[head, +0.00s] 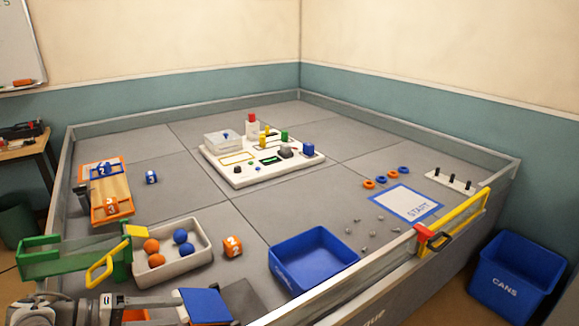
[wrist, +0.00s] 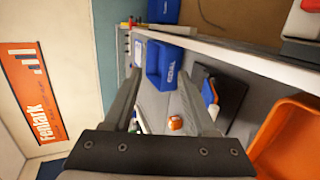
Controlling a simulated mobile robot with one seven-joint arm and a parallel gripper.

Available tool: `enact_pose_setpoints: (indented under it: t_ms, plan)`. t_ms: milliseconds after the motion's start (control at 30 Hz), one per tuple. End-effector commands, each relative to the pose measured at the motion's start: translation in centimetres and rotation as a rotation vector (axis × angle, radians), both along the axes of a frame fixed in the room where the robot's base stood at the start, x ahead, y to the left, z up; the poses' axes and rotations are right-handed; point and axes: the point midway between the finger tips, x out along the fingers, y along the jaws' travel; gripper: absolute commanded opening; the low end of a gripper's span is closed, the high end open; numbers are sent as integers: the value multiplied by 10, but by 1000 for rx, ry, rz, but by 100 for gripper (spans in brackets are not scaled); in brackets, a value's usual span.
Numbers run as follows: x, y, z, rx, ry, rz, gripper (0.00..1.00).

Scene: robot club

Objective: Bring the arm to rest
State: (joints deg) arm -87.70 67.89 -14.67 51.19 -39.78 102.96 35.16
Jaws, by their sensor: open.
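My gripper (wrist: 161,78) is open in the wrist view, its two dark fingers spread wide with nothing held. An orange and white numbered cube (wrist: 175,123) shows in the gap between the fingers, but it lies beyond them on the grey table. In the head view my arm (head: 60,310) enters at the lower left corner, low in front of the table's near edge. Its end reaches right toward a blue-topped piece (head: 207,304); the fingertips are hard to make out there.
A blue tray (head: 312,285), a pale tray with orange and blue balls (head: 197,262) and the orange cube (head: 232,246) stand near the table's front. A green holder (head: 65,262) stands at the left rim. A blue CANS bin (head: 512,285) stands right.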

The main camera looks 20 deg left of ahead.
Motion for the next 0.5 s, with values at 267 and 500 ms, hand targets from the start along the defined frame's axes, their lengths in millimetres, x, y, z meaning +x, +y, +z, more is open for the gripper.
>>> enact_pose_setpoints:
  t_ms: [267,500]
  plan:
    - [86,-79,44,142,201,-165,57]
    - [131,-167,77,315,340,-277,57]
